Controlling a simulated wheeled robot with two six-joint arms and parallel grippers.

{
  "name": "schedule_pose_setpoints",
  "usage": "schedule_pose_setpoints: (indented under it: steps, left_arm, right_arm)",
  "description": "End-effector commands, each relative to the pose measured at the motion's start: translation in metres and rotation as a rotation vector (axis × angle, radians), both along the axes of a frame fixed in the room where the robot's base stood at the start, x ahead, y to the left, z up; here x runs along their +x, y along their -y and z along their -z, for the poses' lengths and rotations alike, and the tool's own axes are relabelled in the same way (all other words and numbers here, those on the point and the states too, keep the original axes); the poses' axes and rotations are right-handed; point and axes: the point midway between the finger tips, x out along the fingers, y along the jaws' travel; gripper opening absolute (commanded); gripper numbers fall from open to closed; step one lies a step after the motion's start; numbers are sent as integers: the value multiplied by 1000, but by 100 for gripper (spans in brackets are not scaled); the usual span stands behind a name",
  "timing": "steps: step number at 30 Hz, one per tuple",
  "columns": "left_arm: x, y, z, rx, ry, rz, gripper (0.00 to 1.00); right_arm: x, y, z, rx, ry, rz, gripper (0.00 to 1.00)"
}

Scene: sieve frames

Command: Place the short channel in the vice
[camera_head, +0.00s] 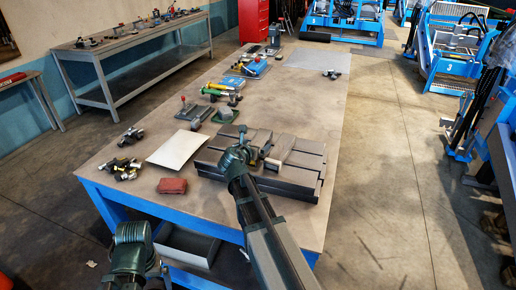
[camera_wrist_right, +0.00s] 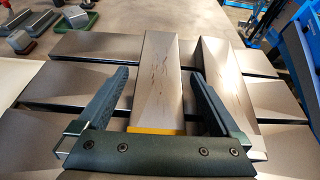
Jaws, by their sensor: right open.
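My right gripper (camera_wrist_right: 158,85) is open above a grey slotted metal bed (camera_head: 212,160). In the right wrist view its fingers stand on either side of a flat grey metal bar (camera_wrist_right: 158,75) with a yellow near edge; clear gaps show beside it. A similar grey bar (camera_wrist_right: 228,80) lies just right of the right finger. In the head view a raised pale grey block (camera_head: 282,150) sits on the bed, beside my right gripper (camera_head: 243,147). I cannot tell for sure which piece is the short channel or the vice. My left arm shows at the lower left; its fingers cannot be made out.
A pale sheet (camera_head: 175,149) lies left of the bed, with a red-brown block (camera_head: 172,186) in front. Dark fittings (camera_head: 121,168) lie near the left edge. Small tools and a green tray (camera_head: 225,116) stand behind. The table's right side is clear.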

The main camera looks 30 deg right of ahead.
Motion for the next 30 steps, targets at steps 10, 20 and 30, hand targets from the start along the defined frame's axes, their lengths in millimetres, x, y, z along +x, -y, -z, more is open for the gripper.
schedule_pose_setpoints:
  steps: [10,20,30]
  left_arm:
    - [0,0,6,0,0,0,100]
    - [0,0,6,0,0,0,100]
    - [0,0,6,0,0,0,100]
  right_arm:
    - [9,11,6,-1,-1,0,98]
    - [9,11,6,0,0,0,39]
    - [9,10,6,0,0,0,0]
